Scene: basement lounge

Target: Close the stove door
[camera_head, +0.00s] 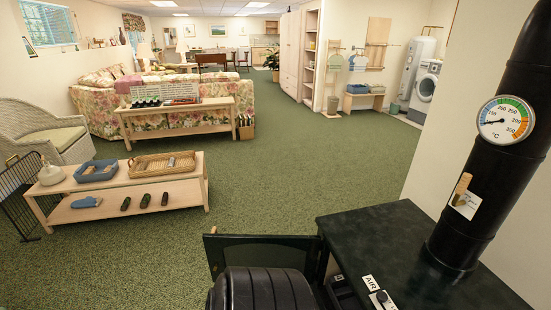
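The black stove (375,245) stands at the lower right, seen from above. Its dark top is in view, and a label reading AIR (370,283) sits by a small knob at its front edge. A dark panel, which looks like the stove door (312,255), sticks out to the left from the stove's left side and appears swung open. A black ribbed rounded shape in front hides its lower part; I cannot tell what it is. Neither of my grippers is in view.
A black flue pipe (492,185) with a temperature gauge (506,119) rises from the stove top. A low wooden bench (188,197) with baskets stands at the left, by a wicker chair (45,128). The green carpet (285,165) between is clear.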

